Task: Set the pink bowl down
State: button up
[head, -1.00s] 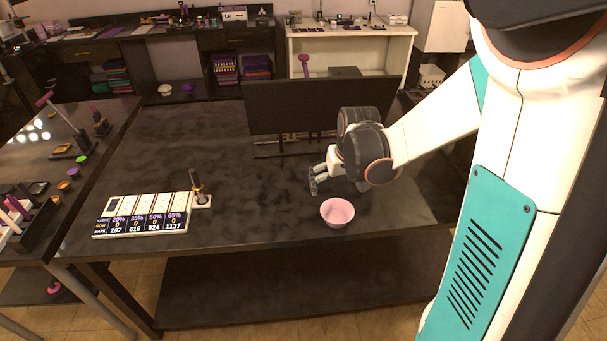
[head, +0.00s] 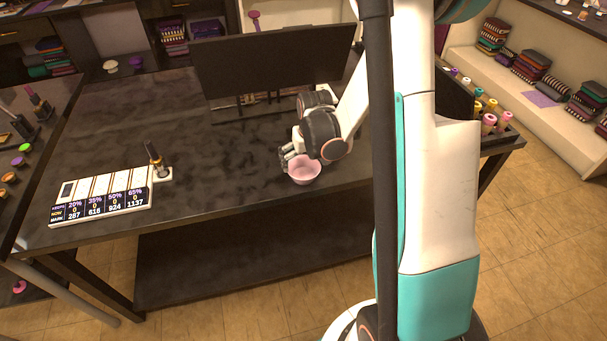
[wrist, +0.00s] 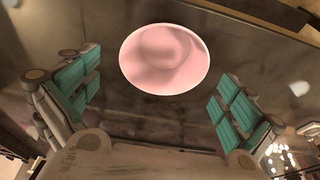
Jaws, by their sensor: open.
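The pink bowl (head: 304,171) stands upright on the dark table (head: 215,185) near its front edge. In the wrist view the bowl (wrist: 165,58) shows from above, round and empty, beyond the fingertips and between their lines. My gripper (wrist: 155,95) is open, with its teal finger pads wide apart and nothing between them. In the head view my gripper (head: 286,153) is just behind and left of the bowl. I cannot tell there whether a finger touches it; in the wrist view they look apart.
A black monitor (head: 270,62) stands behind the gripper. A white panel with number tiles (head: 100,197) and a small dark upright tool (head: 155,158) are at the left. The table between panel and bowl is clear. Spools (head: 489,122) stand at the right.

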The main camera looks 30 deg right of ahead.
aim_at(303, 173)
jog(key=b+x, duration=0.2)
jog(key=x, duration=0.3)
jog(key=shift+a, duration=0.2)
jog(key=shift+r, duration=0.1)
jog(key=c, duration=1.1)
